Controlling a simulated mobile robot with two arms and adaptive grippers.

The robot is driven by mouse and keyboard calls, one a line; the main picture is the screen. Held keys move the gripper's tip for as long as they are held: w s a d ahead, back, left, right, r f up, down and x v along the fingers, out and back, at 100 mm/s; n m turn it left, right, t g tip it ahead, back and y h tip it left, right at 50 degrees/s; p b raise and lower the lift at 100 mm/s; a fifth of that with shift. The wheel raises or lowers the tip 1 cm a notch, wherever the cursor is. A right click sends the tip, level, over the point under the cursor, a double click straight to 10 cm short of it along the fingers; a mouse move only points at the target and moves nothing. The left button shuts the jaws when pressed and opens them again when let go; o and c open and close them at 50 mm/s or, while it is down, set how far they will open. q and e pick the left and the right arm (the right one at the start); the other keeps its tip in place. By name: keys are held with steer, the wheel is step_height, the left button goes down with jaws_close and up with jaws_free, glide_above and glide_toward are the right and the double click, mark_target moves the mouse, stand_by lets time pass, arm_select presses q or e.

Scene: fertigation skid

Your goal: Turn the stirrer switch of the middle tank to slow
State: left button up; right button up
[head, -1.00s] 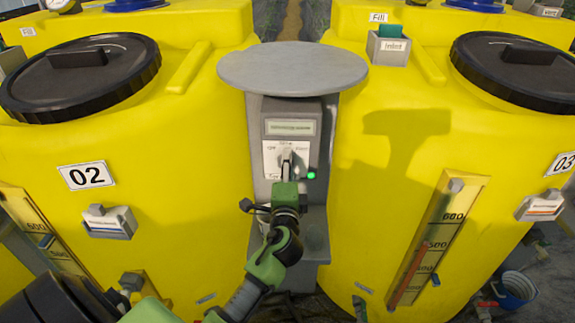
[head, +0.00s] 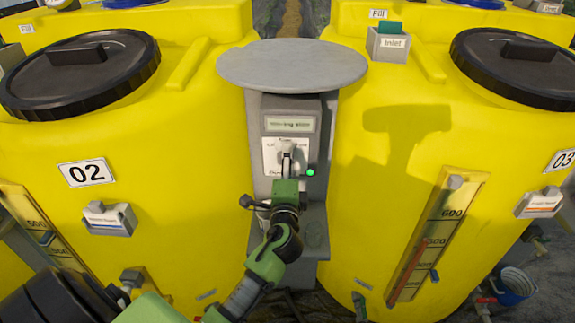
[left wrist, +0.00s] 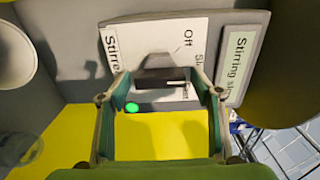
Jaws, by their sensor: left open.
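The stirrer switch (head: 287,148) sits on a white label plate on a grey post between the yellow tanks. In the left wrist view its dark bar knob (left wrist: 160,82) has a white mark at its right end, which lies toward the display side and the partly hidden "Sl..." label. The display (head: 290,124) above the plate appears to read "Stirring slow"; the left wrist view shows "Stirring sl..." (left wrist: 236,65). A green lamp (head: 311,172) is lit beside the switch. My left gripper (head: 287,166) is open, its fingers on either side of the knob; contact is unclear.
A round grey top (head: 291,65) overhangs the post above the switch. Tank 02 (head: 190,180) stands left and tank 03 (head: 380,200) right, both close to my arm. An inlet box (head: 388,44) sits on the right tank. A blue bucket (head: 515,287) is at lower right.

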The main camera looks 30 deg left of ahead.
arm_select(q)
steer(key=v, duration=1.2)
steer(key=shift+f, duration=0.1)
steer(key=s+d+f+g+h, duration=0.2)
steer(key=d+f, duration=0.1)
steer(key=f, duration=0.9)
steer(key=s+d+f+n+g+h, duration=0.1)
steer(key=s+d+f+g+h, duration=0.15)
steer(key=f, duration=1.05)
steer(key=s+d+f+g+h, duration=0.2)
steer(key=d+f, duration=0.1)
steer(key=f, duration=0.9)
steer(key=s+d+f+n+g+h, duration=0.2)
steer(key=s+f+n+g, duration=0.1)
steer(key=s+f, duration=1.05)
steer(key=s+a+f+n+g, duration=0.1)
steer(key=s+f, duration=0.4)
steer(key=s, duration=0.6)
steer(key=s+a+f+n+g, duration=0.1)
steer(key=s+f+n+g, duration=0.3)
steer(key=s, duration=0.7)
steer(key=shift+a+f+h, duration=0.35)
steer(key=shift+a+f, duration=0.05)
steer(key=shift+f, duration=0.4)
steer(key=shift+s, duration=0.15)
